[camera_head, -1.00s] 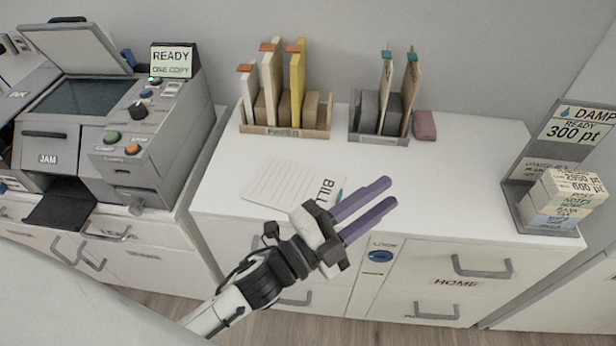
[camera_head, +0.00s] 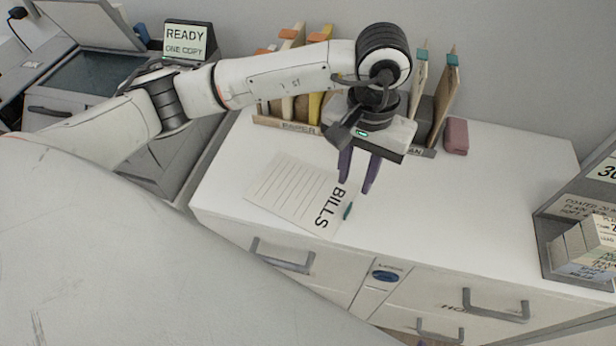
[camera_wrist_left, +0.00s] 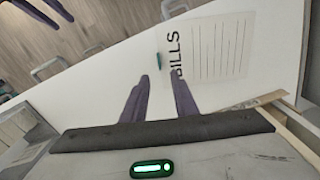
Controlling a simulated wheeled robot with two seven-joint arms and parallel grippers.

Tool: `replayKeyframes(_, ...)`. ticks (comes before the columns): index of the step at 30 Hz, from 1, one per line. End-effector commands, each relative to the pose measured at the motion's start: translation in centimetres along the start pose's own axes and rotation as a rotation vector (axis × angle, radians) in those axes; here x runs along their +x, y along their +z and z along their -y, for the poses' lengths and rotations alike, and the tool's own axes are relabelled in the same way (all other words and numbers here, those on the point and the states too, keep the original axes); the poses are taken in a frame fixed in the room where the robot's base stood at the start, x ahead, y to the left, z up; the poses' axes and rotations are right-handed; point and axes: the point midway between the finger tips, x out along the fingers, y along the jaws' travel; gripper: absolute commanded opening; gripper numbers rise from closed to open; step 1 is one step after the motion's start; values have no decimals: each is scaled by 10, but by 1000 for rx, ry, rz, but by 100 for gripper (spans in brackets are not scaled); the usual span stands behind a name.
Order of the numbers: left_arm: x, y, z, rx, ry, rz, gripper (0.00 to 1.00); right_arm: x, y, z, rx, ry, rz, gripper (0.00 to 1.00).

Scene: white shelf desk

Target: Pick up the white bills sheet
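The white bills sheet (camera_head: 292,196) lies flat on the white desk top (camera_head: 470,205), with ruled lines and the word BILLS along its right edge. A small teal tab (camera_head: 348,210) is at that edge. My left gripper (camera_head: 356,188) points down over the sheet's BILLS end, its two purple fingers apart and nothing between them. In the left wrist view the sheet (camera_wrist_left: 222,48) lies beyond the fingertips (camera_wrist_left: 163,80), the right finger overlapping its lettered edge. Whether the fingers touch the sheet or desk cannot be told.
File holders with folders, one labelled PAPER (camera_head: 300,127), stand at the back, partly behind my left arm. A pink block (camera_head: 456,136) sits beside them. A grey holder of boxes (camera_head: 550,245) is at the right. The right desk top is clear.

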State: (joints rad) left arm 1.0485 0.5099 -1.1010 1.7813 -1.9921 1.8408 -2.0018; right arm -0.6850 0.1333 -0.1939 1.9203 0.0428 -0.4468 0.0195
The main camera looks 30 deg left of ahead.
Motion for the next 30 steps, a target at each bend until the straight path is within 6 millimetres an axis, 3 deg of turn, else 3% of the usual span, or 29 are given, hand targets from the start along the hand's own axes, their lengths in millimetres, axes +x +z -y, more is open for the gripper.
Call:
replayKeyframes(3,20,2,-1,-1,2,6,27,-2,0,0,1,0,2,40)
replayKeyframes(11,41,2,-1,-1,5,7,27,-4,-2,0,3,1,2,40)
replayKeyframes(19,80,2,-1,-2,5,7,27,-9,-7,-1,5,3,-3,40)
replayKeyframes(28,86,2,-1,-1,7,3,27,-9,-5,-1,4,3,1,40)
replayKeyframes(30,86,2,-1,-1,7,3,16,-9,-5,-1,4,4,3,40)
